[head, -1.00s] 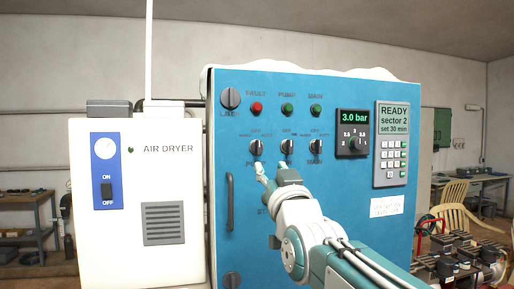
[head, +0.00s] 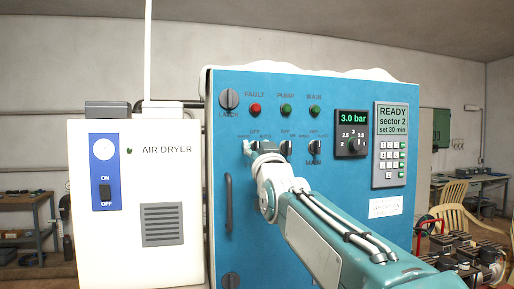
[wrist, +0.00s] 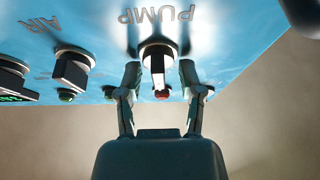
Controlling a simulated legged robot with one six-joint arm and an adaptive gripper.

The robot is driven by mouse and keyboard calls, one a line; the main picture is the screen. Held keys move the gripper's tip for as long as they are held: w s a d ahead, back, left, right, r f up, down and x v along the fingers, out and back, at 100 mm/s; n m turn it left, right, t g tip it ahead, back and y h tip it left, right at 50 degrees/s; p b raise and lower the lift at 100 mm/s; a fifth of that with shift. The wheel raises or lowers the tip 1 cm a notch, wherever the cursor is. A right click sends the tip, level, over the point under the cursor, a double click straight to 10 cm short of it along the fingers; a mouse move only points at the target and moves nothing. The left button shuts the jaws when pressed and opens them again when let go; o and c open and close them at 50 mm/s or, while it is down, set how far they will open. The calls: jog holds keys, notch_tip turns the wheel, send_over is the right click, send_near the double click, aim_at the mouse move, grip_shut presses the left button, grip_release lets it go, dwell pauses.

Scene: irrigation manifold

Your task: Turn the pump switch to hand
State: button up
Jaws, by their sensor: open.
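The pump switch (wrist: 158,55) is a dark rotary knob on the blue panel, with the word PUMP beside it in the wrist view. Its grip lies roughly in line with the red lamp beyond it. My gripper (wrist: 160,78) is open, with one finger on each side of the knob; I cannot tell whether either finger touches it. In the head view my gripper (head: 253,148) is at the leftmost knob of the row, under the FAULT lamp, and hides most of that knob and its label.
A middle knob (head: 286,148) and a right knob (head: 314,147) sit close beside my gripper. The fault lamp (head: 255,108) is above. A door handle (head: 229,204) is below left. The air dryer box (head: 135,240) stands left of the blue cabinet (head: 385,88).

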grip_shut()
jog(key=shift+f+n+y, duration=0.1)
jog(key=shift+n+y, duration=0.3)
jog(key=shift+n, duration=0.2)
jog(key=n+g+y, duration=0.1)
jog(key=n, duration=0.2)
jog(key=n+y, duration=0.1)
jog(key=n, duration=0.2)
jog(key=shift+g+y, duration=0.3)
jog(key=shift+g, duration=0.1)
jog(key=shift+a+f+n+g+y, duration=0.1)
jog(key=shift+n+g+y, duration=0.35)
jog(key=shift+n, duration=0.85)
jog(key=shift+a+f+n+g+y, duration=0.1)
jog(key=shift+n+g+y, duration=0.3)
jog(key=shift+n, duration=0.9)
jog(key=shift+n+g, duration=0.25)
jog(key=shift+n, duration=0.05)
grip_release()
jog(key=shift+a, duration=0.1)
